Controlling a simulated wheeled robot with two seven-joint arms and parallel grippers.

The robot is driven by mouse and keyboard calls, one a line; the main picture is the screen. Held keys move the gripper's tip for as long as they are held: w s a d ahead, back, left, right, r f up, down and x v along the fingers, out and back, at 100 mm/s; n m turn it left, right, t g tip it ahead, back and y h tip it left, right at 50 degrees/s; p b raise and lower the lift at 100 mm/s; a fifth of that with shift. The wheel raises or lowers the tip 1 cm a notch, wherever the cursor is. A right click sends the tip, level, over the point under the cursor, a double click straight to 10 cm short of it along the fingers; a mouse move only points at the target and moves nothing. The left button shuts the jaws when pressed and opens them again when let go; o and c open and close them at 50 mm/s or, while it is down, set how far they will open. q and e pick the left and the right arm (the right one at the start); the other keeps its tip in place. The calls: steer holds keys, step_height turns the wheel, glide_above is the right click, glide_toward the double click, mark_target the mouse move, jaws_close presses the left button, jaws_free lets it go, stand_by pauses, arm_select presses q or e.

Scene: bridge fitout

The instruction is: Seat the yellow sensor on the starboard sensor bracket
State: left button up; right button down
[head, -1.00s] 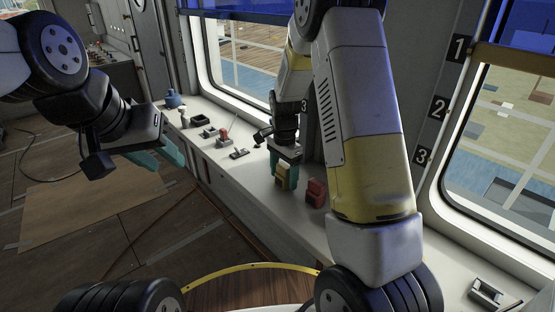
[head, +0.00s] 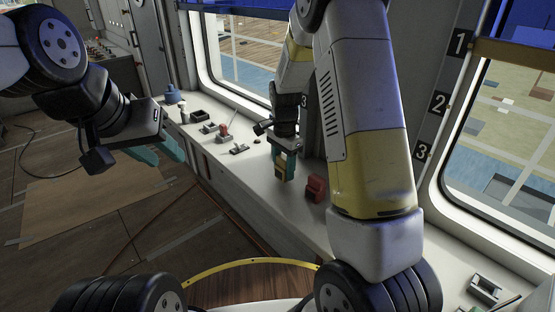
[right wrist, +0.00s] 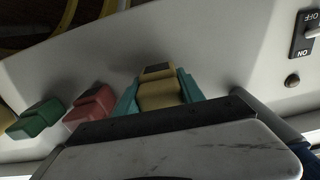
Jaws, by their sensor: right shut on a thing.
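My right gripper (head: 285,166) is shut on the yellow sensor (head: 281,170), over the white console top. In the right wrist view the yellow sensor (right wrist: 158,90), with a dark patch at its end, sits between the teal fingers. Whether it is clear of the surface is hard to tell. My left gripper (head: 164,154) is open and empty, off the console's left side. Small grey fittings (head: 239,149) stand farther along the console, and another fitting (head: 486,288) is at the lower right. I cannot tell which is the starboard sensor bracket.
A red block (head: 315,188) stands close beside my right gripper. In the right wrist view a green block (right wrist: 36,118) is beyond the red one. A blue pot (head: 173,97) and a red-handled lever (head: 223,130) are farther along. Windows border the console.

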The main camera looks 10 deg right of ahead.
mark_target(284, 157)
steer(key=shift+r, duration=2.9)
